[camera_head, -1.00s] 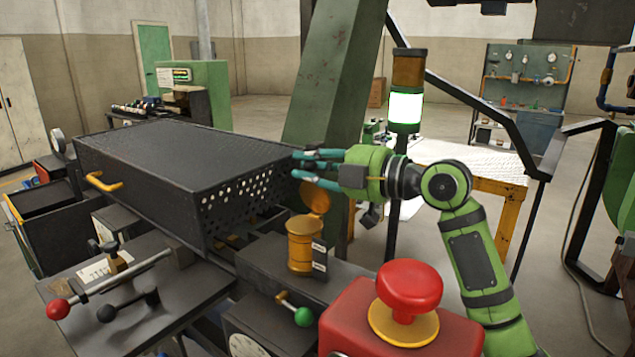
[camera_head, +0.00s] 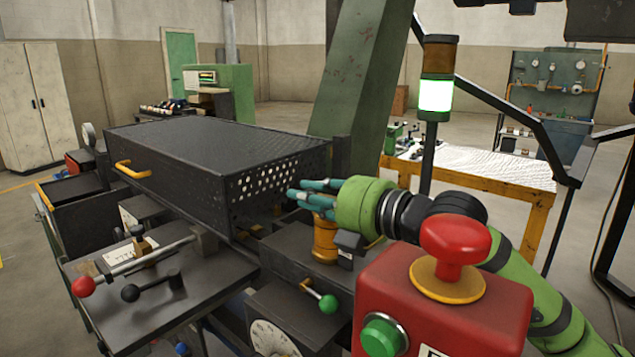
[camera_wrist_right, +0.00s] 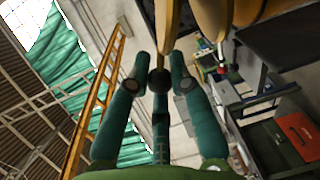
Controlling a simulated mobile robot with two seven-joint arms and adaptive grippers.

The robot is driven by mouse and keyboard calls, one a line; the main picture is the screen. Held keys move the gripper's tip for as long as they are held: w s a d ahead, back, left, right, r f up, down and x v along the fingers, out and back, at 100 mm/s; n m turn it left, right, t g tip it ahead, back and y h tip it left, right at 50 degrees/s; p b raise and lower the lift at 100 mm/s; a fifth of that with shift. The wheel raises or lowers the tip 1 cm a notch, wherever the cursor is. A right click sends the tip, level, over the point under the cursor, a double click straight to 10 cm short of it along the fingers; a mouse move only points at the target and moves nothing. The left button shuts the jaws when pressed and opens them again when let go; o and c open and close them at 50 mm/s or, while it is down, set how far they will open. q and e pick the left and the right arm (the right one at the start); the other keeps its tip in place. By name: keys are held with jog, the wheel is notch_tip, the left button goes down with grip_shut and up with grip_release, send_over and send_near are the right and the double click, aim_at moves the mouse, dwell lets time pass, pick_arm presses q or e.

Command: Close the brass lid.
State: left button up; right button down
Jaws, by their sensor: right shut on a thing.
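The brass cup (camera_head: 325,242) stands on a dark box in front of the perforated housing. My right gripper (camera_head: 304,196) is at the top of the cup in the head view, and its teal fingers hide the lid there. In the right wrist view a brass lid (camera_wrist_right: 162,35) shows almost edge-on, with a dark round knob (camera_wrist_right: 158,80) below it. My right fingers are closed around this knob. How far the lid is tilted from the cup is hard to tell. My left gripper is not in view.
A red box with a red mushroom button (camera_head: 455,245) and a green button (camera_head: 383,335) stands close in front of my right arm. The black perforated housing (camera_head: 200,155) is left of the gripper. A lever with a green knob (camera_head: 328,303) sits below the cup.

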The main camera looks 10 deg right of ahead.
jog(key=shift+s+a+f+n+t+h, duration=0.1)
jog(key=shift+s+a+f+n, duration=0.05)
jog(key=shift+f+n, duration=0.6)
jog(key=shift+s+a+f+n+t+h, duration=0.1)
jog(key=shift+a+f+n, duration=0.05)
jog(key=shift+f+n, duration=0.55)
jog(key=shift+s+a+f+n+t+h, duration=0.1)
jog(key=shift+s+a+f+n, duration=0.05)
jog(key=shift+f+n, duration=0.6)
jog(key=c, duration=1.1)
grip_release()
jog(key=shift+d, duration=0.1)
jog(key=v, duration=1.2)
